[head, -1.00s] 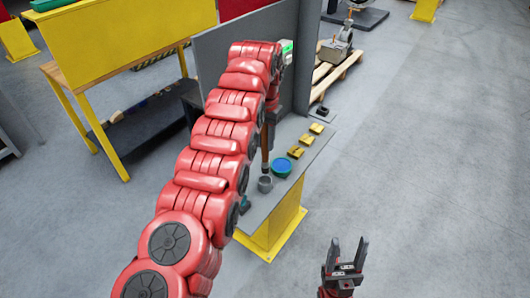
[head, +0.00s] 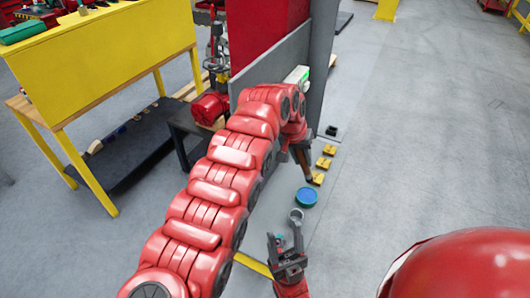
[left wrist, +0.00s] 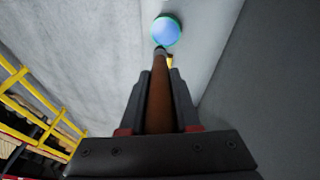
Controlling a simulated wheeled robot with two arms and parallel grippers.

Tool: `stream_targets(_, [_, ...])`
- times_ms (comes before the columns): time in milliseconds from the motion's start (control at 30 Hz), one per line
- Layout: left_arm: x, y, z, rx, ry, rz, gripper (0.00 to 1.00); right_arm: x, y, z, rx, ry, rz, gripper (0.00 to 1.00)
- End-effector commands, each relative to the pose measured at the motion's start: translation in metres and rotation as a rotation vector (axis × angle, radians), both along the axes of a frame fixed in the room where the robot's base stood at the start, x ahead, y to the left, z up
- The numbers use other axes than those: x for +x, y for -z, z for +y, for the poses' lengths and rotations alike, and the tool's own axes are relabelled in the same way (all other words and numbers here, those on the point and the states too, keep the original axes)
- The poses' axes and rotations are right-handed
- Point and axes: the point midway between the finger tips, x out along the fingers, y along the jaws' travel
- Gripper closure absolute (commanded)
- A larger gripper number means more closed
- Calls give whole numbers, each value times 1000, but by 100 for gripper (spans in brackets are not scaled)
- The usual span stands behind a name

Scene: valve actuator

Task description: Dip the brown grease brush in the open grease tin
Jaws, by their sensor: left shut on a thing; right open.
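My left gripper (head: 298,146) is shut on the brown grease brush (head: 305,165), which slants down to the right over the bench. In the left wrist view the brush handle (left wrist: 160,105) lies between the fingers (left wrist: 160,100), with its far end appearing just short of the tin. The grease tin (head: 306,197) is round, with a blue face and green rim; it also shows in the left wrist view (left wrist: 166,31). The brush is apart from the tin in the head view. My right gripper (head: 285,243) is open and empty, low near the bench's front part.
A grey cup (head: 296,214) stands just in front of the tin, close to my right gripper's fingertips. Several yellow blocks (head: 323,163) line the bench's right side behind the tin. An upright grey panel (head: 318,70) stands behind my left gripper. Open floor lies to the right.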

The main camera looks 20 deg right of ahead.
Motion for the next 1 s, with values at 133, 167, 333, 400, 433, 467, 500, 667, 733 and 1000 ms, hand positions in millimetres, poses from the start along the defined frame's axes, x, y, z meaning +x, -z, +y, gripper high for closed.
stream_targets(133, [-4, 4, -6, -8, 3, 1, 100, 0, 2, 0, 0, 0, 1, 46])
stream_targets(167, [-4, 6, -6, -8, 3, 1, 100, 0, 3, 0, 0, 0, 1, 46])
stream_targets(333, [-4, 20, -6, -7, 3, 1, 100, 0, 10, 0, 0, 0, 0, 46])
stream_targets(400, [-4, 26, -6, -6, 4, 3, 100, 0, 11, 0, 0, 0, 0, 46])
stream_targets(433, [-5, 29, -5, -5, 4, 4, 100, 0, 11, 0, 0, 0, 0, 46])
stream_targets(467, [-5, 32, -5, -4, 4, 4, 100, 0, 11, 0, 0, 0, 0, 46])
stream_targets(500, [-5, 37, -5, -4, 4, 4, 100, 0, 11, 0, 0, 0, 0, 46])
stream_targets(667, [-4, 55, -5, -5, 3, 4, 100, 0, 16, 0, 0, 0, 0, 46])
stream_targets(733, [-4, 58, -5, -6, 1, 2, 100, 0, 17, 0, 0, 0, 0, 46])
stream_targets(1000, [-3, 60, -5, -6, 2, 1, 100, 0, 17, 0, 0, 0, 0, 46])
